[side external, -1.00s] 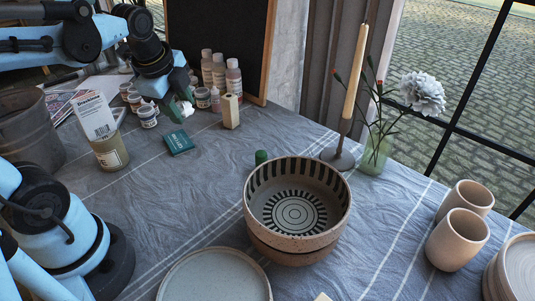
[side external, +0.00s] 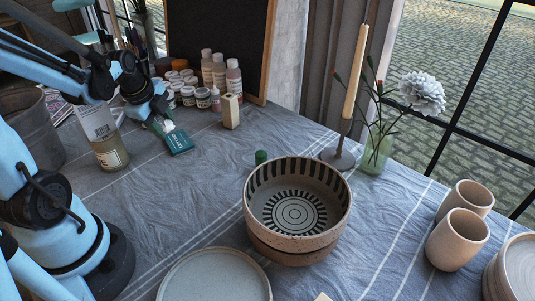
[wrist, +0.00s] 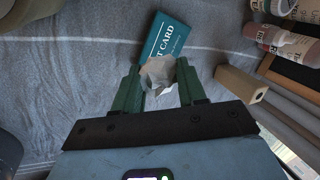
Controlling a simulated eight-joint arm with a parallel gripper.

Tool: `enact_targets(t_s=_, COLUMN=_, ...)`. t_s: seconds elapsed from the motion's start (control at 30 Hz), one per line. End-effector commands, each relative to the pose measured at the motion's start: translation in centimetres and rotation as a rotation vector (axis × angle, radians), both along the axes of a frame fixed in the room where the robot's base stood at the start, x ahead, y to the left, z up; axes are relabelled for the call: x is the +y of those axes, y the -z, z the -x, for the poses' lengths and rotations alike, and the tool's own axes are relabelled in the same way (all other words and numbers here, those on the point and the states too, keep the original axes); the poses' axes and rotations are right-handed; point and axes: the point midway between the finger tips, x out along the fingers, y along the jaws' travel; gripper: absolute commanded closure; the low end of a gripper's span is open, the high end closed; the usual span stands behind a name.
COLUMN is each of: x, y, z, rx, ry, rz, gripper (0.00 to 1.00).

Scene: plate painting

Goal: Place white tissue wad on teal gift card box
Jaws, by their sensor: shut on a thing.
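The white tissue wad (wrist: 160,75) is crumpled and held between the green fingers of my gripper (wrist: 159,90) in the wrist view. It shows small and pale in the side view (side external: 168,126). I cannot tell whether the wad touches the box.
A beige block (side external: 231,111) stands right of the box, with several paint bottles (side external: 233,78) and small paint jars (side external: 202,97) behind. A labelled container (side external: 108,145) stands to the left. A patterned bowl (side external: 297,205) is farther front right. The cloth (side external: 200,200) between is clear.

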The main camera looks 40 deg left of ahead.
Motion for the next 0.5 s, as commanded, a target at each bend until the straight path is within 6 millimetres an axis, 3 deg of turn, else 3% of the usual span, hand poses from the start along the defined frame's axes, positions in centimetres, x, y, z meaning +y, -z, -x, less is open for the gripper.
enact_targets(t_s=0.27, x=1.2, y=1.1, z=0.1, rx=0.001, ry=0.001, rz=0.001, gripper=0.95)
enact_targets(t_s=0.5, x=1.1, y=3.6, z=0.0, rx=0.0, ry=0.001, rz=0.0, gripper=0.94)
